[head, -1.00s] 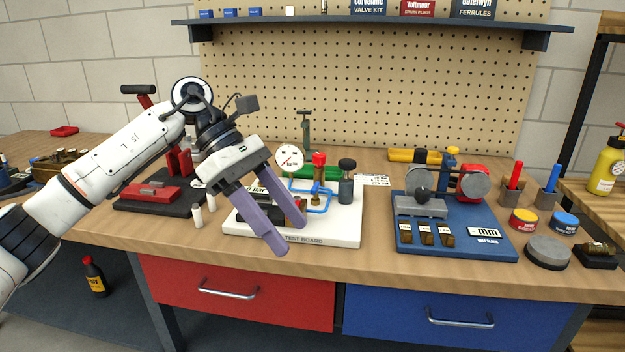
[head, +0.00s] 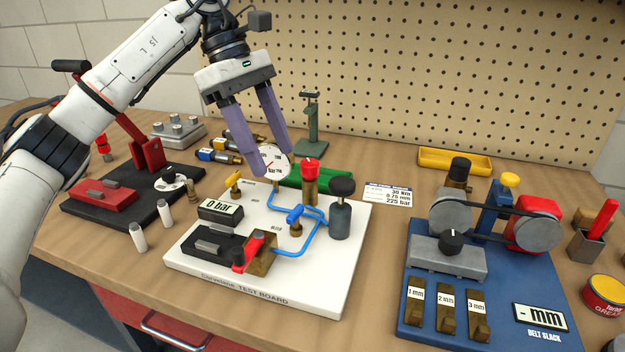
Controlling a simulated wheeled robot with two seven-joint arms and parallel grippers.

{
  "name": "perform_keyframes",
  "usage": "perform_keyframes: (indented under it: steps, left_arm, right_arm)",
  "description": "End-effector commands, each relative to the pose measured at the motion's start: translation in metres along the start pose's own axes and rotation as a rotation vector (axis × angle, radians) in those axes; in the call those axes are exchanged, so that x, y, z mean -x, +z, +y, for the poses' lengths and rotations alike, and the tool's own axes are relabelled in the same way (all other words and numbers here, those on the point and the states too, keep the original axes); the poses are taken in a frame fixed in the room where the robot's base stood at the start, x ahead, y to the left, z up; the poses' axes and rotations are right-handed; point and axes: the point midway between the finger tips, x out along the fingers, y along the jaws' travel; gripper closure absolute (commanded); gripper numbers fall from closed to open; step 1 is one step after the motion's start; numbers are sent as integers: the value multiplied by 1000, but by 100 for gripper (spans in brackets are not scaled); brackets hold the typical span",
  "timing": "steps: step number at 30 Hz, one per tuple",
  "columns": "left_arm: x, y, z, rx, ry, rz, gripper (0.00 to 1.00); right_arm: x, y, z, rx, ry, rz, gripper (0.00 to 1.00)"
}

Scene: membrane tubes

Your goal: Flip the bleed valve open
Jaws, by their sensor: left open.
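The white test board (head: 330,290) lies on the bench. It carries a small yellow lever (head: 234,182) at its back left, a blue-handled valve (head: 295,217) in the middle on the blue tubing (head: 311,241), and a red-topped brass fitting (head: 310,182). The labels are too small to read, so I cannot tell which handle is the bleed valve. A round gauge (head: 270,162) stands at the back, and a display (head: 221,210) reads 0 bar. My left gripper (head: 266,158) is open and empty, above the board's back, with its fingers overlapping the gauge in the picture. My right gripper is out of view.
A grey cylinder with a black knob (head: 341,210) and a red-levered clamp (head: 255,257) also stand on the board. The black stand with a red press (head: 150,205) is at left. The blue belt-slack board (head: 540,285) is at right. Bare bench separates the boards.

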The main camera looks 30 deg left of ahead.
Motion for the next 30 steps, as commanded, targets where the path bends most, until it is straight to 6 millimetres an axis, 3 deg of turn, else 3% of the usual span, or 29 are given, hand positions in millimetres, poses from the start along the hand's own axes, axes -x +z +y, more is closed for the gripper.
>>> perform_keyframes:
  steps: [9,18,30]
  left_arm:
    - [-49,-1,-1,0,-4,2,44]
    - [-93,-1,-1,1,-3,1,44]
    - [-102,0,0,0,0,0,44]
  right_arm:
    - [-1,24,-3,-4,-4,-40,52]
    - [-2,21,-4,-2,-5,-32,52]
    - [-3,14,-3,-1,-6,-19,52]
